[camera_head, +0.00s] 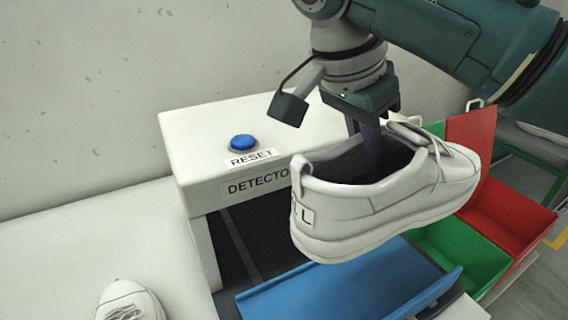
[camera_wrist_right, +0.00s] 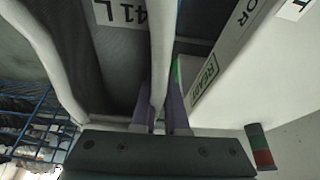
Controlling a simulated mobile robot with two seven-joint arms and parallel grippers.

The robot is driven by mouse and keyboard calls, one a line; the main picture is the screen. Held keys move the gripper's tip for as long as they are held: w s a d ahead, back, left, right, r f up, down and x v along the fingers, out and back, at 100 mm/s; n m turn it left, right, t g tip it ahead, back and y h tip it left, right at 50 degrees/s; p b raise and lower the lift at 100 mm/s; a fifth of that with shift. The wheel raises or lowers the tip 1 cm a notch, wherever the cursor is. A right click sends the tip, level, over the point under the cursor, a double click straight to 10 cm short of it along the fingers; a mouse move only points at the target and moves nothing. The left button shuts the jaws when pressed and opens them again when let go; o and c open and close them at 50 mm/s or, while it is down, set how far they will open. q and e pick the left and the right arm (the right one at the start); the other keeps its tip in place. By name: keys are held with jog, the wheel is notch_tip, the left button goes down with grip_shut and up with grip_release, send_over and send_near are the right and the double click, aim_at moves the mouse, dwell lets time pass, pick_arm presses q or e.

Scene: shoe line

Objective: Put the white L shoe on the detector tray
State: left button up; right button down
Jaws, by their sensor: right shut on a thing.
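The white L shoe (camera_head: 390,205) hangs in the air in the head view, with an "L" label on its heel. My right gripper (camera_head: 370,150) reaches down into the shoe's opening. In the right wrist view, its purple fingers (camera_wrist_right: 161,115) are shut on the shoe's upper edge (camera_wrist_right: 161,50), and a "41 L" label shows inside. The blue tray (camera_head: 345,285) lies below the shoe at the detector's mouth, and the shoe hides part of it. The white detector (camera_head: 190,150) stands behind the shoe. My left gripper is not in view.
A blue RESET button (camera_head: 243,142) is on the detector's top. Another white shoe (camera_head: 128,302) is at the lower left on the white table (camera_head: 90,240). A green bin (camera_head: 465,255) and a red bin (camera_head: 515,215) stand right of the tray. A wall is behind.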

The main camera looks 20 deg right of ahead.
jog(key=shift+f+b, duration=3.8)
jog(key=shift+f, duration=5.1)
jog(key=shift+f, duration=0.15)
jog(key=c, duration=0.9)
grip_release()
jog(key=shift+c, duration=0.2)
